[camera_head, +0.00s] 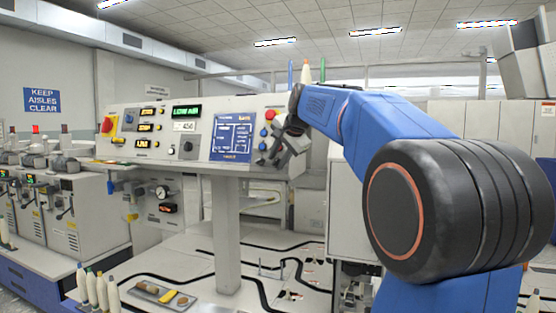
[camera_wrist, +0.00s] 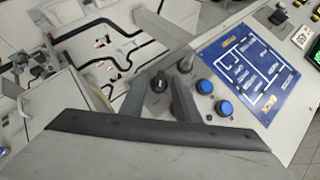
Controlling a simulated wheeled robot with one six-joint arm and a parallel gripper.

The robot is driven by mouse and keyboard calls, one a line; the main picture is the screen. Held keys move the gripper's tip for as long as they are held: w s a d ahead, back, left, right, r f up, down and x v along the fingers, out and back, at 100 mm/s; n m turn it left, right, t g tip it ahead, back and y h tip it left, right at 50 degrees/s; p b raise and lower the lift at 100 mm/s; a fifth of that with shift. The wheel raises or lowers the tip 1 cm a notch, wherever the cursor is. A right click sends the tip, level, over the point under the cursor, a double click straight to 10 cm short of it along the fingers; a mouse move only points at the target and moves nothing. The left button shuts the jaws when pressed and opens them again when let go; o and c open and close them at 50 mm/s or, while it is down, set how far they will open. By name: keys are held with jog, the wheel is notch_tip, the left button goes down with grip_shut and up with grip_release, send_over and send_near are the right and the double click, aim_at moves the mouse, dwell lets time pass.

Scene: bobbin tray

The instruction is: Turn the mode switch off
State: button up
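A grey control console (camera_head: 235,125) stands on a post. In the wrist view a black rotary knob (camera_wrist: 159,82) with a small light mark shows between my two fingers. A second black knob (camera_wrist: 187,61) sits beyond it. No readable label tells which is the mode switch. My gripper (camera_head: 276,154) is at the console's right end, and its fingers (camera_wrist: 164,90) are apart, one on each side of the first knob. Whether they touch it I cannot tell. In the head view my gripper and arm hide this knob.
Two blue buttons (camera_wrist: 214,97) sit close beside my right finger, by a blue diagram panel (camera_wrist: 248,65). A red button (camera_head: 270,114) is near my wrist. Another black knob (camera_head: 187,146) is further left. Bobbins (camera_head: 92,288) and a small tray (camera_head: 160,294) stand below.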

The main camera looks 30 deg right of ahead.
grip_shut()
jog(key=shift+w, duration=0.1)
dwell(0.3)
jog(key=g, duration=0.1)
jog(key=n+g, duration=0.1)
jog(key=n+g+h, duration=0.1)
jog(key=shift+w+a+r, duration=0.1)
jog(key=shift+w+a, duration=0.1)
jog(key=shift+w, duration=0.05)
jog(key=n+g+h, duration=0.2)
jog(key=g, duration=0.1)
jog(key=shift+w+a+r, duration=0.1)
jog(key=shift+w+a, duration=0.05)
jog(key=shift+w, duration=0.05)
jog(key=shift+n, duration=0.3)
